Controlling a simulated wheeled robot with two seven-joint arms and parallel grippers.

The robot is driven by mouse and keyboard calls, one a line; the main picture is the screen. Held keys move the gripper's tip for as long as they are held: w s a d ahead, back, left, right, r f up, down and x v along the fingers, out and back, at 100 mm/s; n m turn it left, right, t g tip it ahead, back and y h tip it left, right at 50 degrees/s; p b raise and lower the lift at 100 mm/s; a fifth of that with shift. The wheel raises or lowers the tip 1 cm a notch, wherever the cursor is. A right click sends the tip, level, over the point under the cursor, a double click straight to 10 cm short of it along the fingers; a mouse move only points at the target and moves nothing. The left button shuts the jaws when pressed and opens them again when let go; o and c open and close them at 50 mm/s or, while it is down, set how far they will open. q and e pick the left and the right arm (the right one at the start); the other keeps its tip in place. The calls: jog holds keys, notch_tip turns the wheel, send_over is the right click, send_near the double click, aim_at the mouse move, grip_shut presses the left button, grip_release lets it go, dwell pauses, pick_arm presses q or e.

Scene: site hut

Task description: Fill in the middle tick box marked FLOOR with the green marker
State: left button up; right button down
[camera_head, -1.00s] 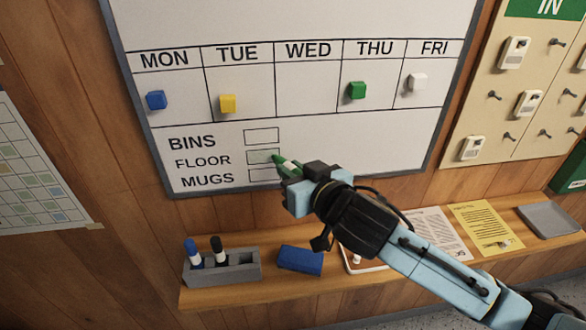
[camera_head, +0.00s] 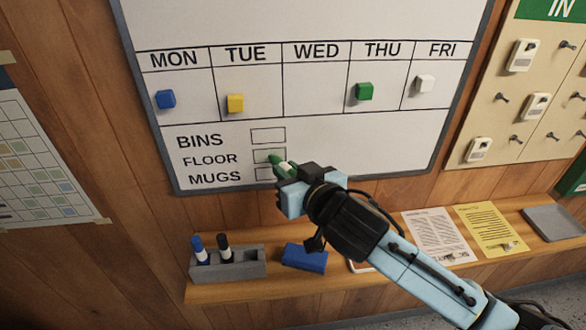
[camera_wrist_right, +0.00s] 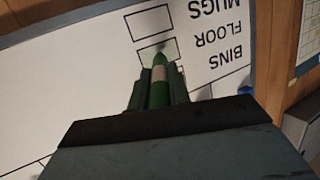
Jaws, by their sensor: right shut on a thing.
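The whiteboard (camera_head: 390,150) hangs on the wall with the words BINS, FLOOR and MUGS, each beside a tick box. My right gripper (camera_head: 290,172) is shut on the green marker (camera_head: 277,161), which points at the FLOOR box. In the right wrist view the green marker (camera_wrist_right: 159,82) has its tip at the FLOOR box (camera_wrist_right: 158,50), where some pale green shows. I cannot tell whether the tip touches the board. The gripper partly hides the MUGS box (camera_head: 264,173); the BINS box (camera_head: 268,135) is empty. My left gripper is out of view.
Below the board, a wooden shelf (camera_head: 215,290) holds a grey marker holder (camera_head: 235,265) with a blue and a black marker, a blue eraser (camera_head: 304,257), papers and a grey tray (camera_head: 553,223). Coloured magnets sit in the day row. A key board (camera_head: 520,100) hangs at right.

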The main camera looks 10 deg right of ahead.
jog(key=shift+a, duration=0.1)
jog(key=shift+a, duration=0.45)
jog(key=shift+a+p, duration=0.1)
jog(key=shift+p, duration=0.2)
jog(key=shift+a, duration=0.35)
jog(key=shift+p, duration=0.4)
dwell(0.5)
jog(key=shift+p, duration=0.3)
